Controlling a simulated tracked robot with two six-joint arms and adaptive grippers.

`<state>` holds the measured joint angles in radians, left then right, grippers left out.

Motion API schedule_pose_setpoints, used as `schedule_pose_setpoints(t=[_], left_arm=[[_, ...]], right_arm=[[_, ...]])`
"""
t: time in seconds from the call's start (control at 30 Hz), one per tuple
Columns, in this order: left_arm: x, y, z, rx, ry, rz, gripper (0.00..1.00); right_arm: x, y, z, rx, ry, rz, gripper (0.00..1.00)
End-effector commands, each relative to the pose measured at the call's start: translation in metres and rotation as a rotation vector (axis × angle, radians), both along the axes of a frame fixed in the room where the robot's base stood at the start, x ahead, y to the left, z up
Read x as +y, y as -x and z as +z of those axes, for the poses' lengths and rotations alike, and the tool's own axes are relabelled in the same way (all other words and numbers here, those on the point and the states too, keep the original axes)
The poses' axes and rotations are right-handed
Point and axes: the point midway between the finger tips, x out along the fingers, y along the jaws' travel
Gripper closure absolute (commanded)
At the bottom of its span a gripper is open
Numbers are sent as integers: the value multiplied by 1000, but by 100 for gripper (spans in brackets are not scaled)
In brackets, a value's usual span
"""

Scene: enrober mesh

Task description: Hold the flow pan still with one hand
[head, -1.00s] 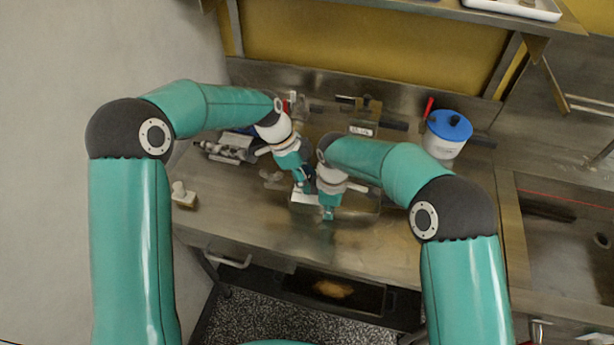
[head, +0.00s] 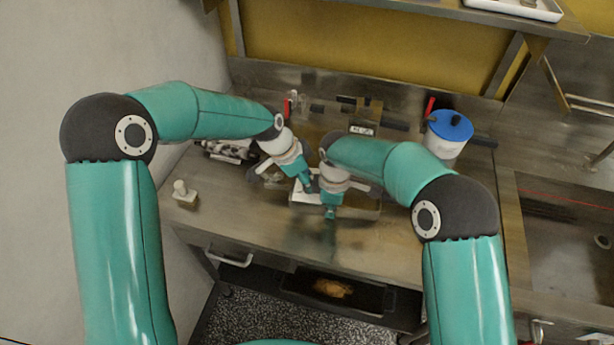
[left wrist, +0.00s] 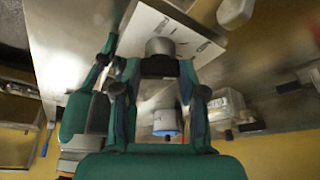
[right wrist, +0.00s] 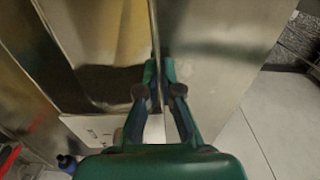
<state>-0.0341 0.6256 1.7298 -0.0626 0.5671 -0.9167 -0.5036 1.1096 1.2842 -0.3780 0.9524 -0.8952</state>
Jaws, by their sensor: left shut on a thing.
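The flow pan appears to be the shallow metal pan (head: 368,208) at the middle of the bench, largely hidden by my arms. The right wrist view shows a thin upright metal wall (right wrist: 157,25), with a dark brown area to its left. My right gripper (head: 330,214) points down at the pan's near side; its fingertips (right wrist: 159,64) lie close on both sides of that wall. Whether they press on it is unclear. My left gripper (head: 311,189) is just left of it. Its fingers (left wrist: 155,75) are shut on a grey cylindrical piece (left wrist: 160,47), beside a white block (left wrist: 150,22).
A white pot with a blue lid (head: 449,128) stands at the back right. A small white-knobbed block (head: 184,193) is at the left edge. Dark clutter (head: 228,150) lies back left. A shelf (head: 480,14) overhangs the back. The front bench (head: 390,248) is clear.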

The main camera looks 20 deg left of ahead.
Motion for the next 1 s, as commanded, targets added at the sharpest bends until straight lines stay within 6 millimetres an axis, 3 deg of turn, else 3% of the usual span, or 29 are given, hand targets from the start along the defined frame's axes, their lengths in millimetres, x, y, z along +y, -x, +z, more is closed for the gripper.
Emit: schedule_pose_setpoints(t=[0.27, 0.3, 0.47, 0.77, 1.0], left_arm=[[-6, -2, 0, -3, 10, 7, 94], [-6, -2, 0, -3, 10, 7, 57], [-6, -2, 0, -3, 9, 7, 33], [-6, -1, 1, -1, 9, 6, 33], [3, 3, 23, -7, 8, 8, 33]], right_arm=[[4, 8, -4, 15, 5, 13, 100], [4, 8, -4, 15, 5, 13, 100], [5, 8, -5, 16, 5, 13, 100], [5, 7, -5, 13, 2, 11, 100], [6, 7, -5, 10, 1, 11, 100]])
